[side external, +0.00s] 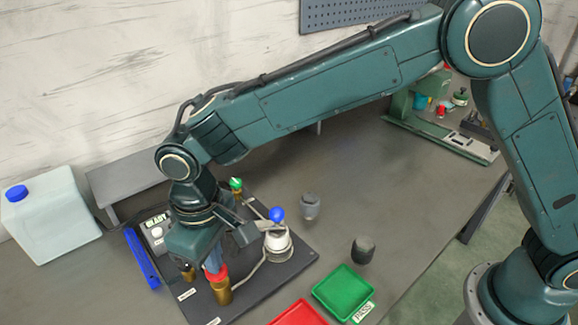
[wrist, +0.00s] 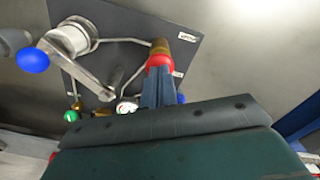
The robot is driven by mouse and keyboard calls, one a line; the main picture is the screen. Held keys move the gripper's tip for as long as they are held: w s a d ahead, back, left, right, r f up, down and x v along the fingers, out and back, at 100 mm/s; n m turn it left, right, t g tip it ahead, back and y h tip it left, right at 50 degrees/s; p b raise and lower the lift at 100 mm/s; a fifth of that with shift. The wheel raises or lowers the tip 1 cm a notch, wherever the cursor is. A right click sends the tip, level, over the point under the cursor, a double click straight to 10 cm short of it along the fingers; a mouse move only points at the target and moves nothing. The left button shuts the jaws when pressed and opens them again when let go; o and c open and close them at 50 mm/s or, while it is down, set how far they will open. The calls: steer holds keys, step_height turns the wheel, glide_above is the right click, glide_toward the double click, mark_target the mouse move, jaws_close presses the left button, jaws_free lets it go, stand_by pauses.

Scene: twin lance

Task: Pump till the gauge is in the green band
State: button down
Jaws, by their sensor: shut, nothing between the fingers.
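A dark board (side external: 285,264) on the bench carries the pump fittings. My gripper (side external: 212,264) points down with its fingers shut and empty, right at the red top (side external: 217,273) of a brass cylinder (side external: 222,293). In the wrist view the fingertips (wrist: 158,76) overlap the red top (wrist: 160,62); I cannot tell whether they touch. A white round fitting (side external: 278,244) with a blue ball knob (side external: 277,214) stands to the right. A round dial, seemingly the gauge (wrist: 126,107), is partly hidden in the wrist view, and its needle is unreadable.
A green knob (side external: 236,184) stands at the board's back. A READY panel (side external: 156,225) and a blue bar (side external: 142,258) are at left. A jug (side external: 50,222) stands far left.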

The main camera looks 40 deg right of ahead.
steer(key=shift+r, duration=1.55)
step_height(320, 180, up, 6)
steer(key=shift+f, duration=0.1)
steer(key=shift+f, duration=3.15)
steer(key=shift+f, duration=0.35)
